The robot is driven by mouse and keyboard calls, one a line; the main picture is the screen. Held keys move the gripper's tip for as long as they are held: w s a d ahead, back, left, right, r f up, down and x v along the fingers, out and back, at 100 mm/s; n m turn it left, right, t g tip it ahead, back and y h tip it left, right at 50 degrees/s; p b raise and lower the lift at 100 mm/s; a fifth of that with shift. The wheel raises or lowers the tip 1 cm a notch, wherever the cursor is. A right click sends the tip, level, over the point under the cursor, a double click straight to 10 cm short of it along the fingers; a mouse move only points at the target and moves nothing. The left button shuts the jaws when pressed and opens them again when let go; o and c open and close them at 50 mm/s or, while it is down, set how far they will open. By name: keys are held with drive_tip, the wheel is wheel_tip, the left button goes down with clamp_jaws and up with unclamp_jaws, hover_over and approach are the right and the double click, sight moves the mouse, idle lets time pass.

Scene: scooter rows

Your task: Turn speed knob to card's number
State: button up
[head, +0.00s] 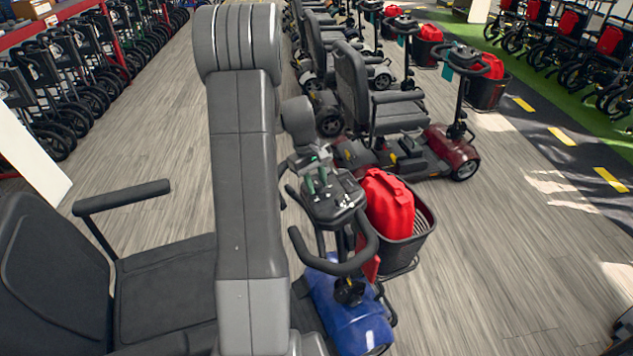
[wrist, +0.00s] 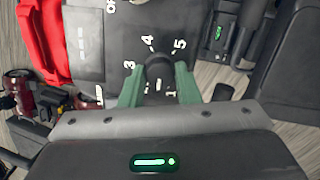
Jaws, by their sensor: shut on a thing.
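The speed knob (wrist: 158,68) is small and dark, on the console (wrist: 105,60) of the near blue scooter (head: 350,315). White numerals stand around it; 3, 4, 5 and 1 show, and the rest is covered by my gripper. My gripper (wrist: 160,78) has green fingers on both sides of the knob and is shut on it. In the head view my gripper (head: 316,182) reaches down onto the console (head: 335,200) between the handlebars. Which way the knob points cannot be told. No number on a card is readable in either view.
A red bag (head: 388,203) sits in the black front basket (head: 408,245), close to the console. A black seat (head: 165,285) is at the lower left. More scooters stand behind, one dark red (head: 450,148). Open wood floor lies to the right.

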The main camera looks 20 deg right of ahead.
drive_tip(key=n, duration=0.6)
drive_tip(key=shift+t+h, duration=0.3)
idle(0.4)
drive_tip(key=o, duration=1)
drive_tip(key=v, duration=1.4)
drive_tip(key=shift+b, duration=0.3)
drive_tip(key=shift+f, duration=0.1)
drive_tip(key=p+x, duration=0.1)
drive_tip(key=x, duration=1.3)
